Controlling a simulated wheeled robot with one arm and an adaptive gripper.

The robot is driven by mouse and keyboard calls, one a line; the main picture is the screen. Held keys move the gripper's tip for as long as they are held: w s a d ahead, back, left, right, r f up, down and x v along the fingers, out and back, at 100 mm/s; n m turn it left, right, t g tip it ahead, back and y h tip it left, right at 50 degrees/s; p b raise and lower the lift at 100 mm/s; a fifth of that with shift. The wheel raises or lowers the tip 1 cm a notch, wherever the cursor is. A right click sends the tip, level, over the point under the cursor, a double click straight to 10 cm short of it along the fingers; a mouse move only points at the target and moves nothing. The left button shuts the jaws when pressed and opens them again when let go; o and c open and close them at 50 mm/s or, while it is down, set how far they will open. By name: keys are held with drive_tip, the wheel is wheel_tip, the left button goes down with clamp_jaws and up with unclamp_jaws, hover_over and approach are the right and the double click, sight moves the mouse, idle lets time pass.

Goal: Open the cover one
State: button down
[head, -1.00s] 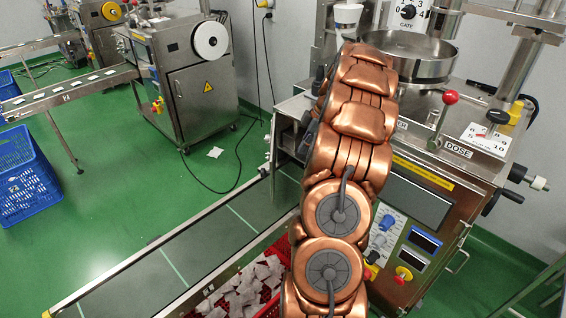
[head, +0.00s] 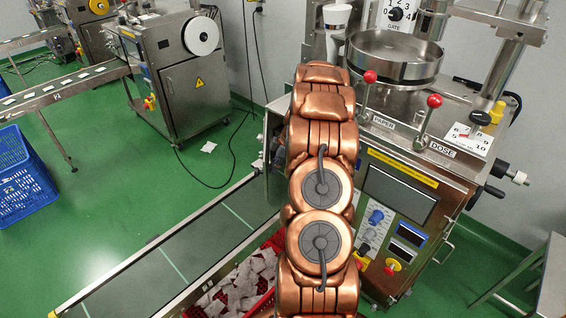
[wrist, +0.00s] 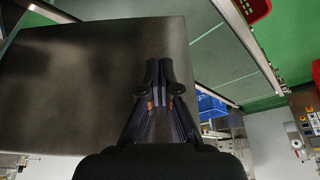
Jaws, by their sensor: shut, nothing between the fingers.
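A large flat dark grey panel (wrist: 80,90), which looks like a cover, fills the left and middle of the wrist view. My gripper (wrist: 163,82) is shut and empty in front of this panel, near its right edge. I cannot tell whether the fingertips touch it. In the head view my copper arm stands in front of the packing machine (head: 400,190) and hides my gripper. Part of a grey metal housing (head: 275,170) shows just left of my arm. No marking for cover one is readable.
A conveyor (head: 190,250) runs along the lower left, with a red crate (head: 262,298) of teabags beside it. Red-knobbed levers (head: 434,101) stand on the machine top. A blue crate (head: 22,180) is at far left. Green floor is open between.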

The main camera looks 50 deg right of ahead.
drive_tip(key=shift+w+a, duration=0.2)
idle(0.3)
